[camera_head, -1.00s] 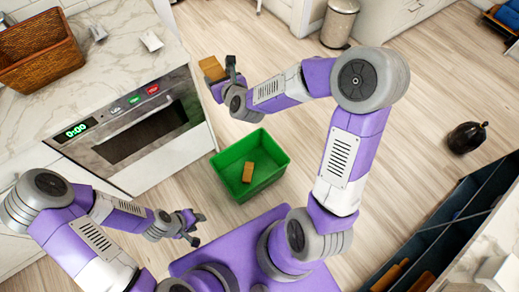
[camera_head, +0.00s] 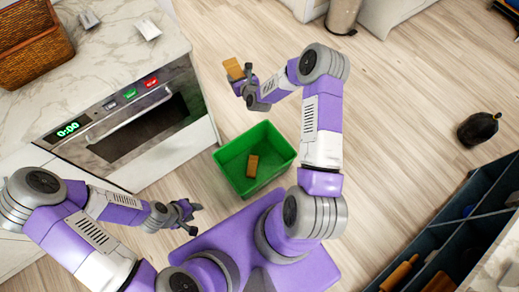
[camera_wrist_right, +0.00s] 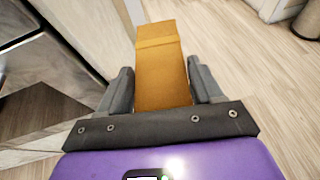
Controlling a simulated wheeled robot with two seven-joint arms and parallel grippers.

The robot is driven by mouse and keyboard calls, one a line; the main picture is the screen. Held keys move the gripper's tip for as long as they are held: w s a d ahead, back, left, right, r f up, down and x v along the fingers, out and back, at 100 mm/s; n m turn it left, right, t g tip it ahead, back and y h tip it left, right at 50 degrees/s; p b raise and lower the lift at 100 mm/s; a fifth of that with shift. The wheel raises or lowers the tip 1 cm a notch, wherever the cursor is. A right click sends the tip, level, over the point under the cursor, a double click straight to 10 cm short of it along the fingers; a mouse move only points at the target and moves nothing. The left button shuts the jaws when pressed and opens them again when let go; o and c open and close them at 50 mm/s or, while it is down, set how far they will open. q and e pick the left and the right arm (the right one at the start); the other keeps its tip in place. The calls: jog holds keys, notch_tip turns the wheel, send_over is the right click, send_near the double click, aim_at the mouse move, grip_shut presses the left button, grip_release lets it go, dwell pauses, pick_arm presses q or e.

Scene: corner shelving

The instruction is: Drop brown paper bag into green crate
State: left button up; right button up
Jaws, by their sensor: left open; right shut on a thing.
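A brown paper bag (camera_head: 234,69) is held in my right gripper (camera_head: 243,83), beyond and a little left of the green crate in the head view. In the right wrist view the bag (camera_wrist_right: 161,70) sits between the two fingers of the gripper (camera_wrist_right: 163,88). The green crate (camera_head: 281,164) stands on the floor by my base, with another brown item (camera_head: 252,166) lying inside it. My left gripper (camera_head: 190,216) is open and empty, left of and nearer than the crate.
An oven (camera_head: 140,118) under a marble counter (camera_head: 105,60) stands left of the crate. A wicker basket (camera_head: 35,45) is on the counter. A black bag (camera_head: 479,129) lies on the floor at right. Dark shelving (camera_head: 440,235) fills the lower right.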

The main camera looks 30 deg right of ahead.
jog(key=s+f+b, duration=0.3)
jog(key=s+f, duration=0.2)
jog(key=f, duration=1)
jog(key=s+f+n+y+b, duration=0.1)
jog(key=s+f+b, duration=0.2)
jog(key=f, duration=1.1)
jog(key=s+f+y+b, duration=0.1)
jog(key=s+f+b, duration=0.2)
jog(key=s+f, duration=0.4)
jog(key=shift+s+f+n+b, duration=0.3)
jog(key=shift+f+n, duration=0.1)
jog(key=shift+f, duration=3.9)
jog(key=o, duration=1.1)
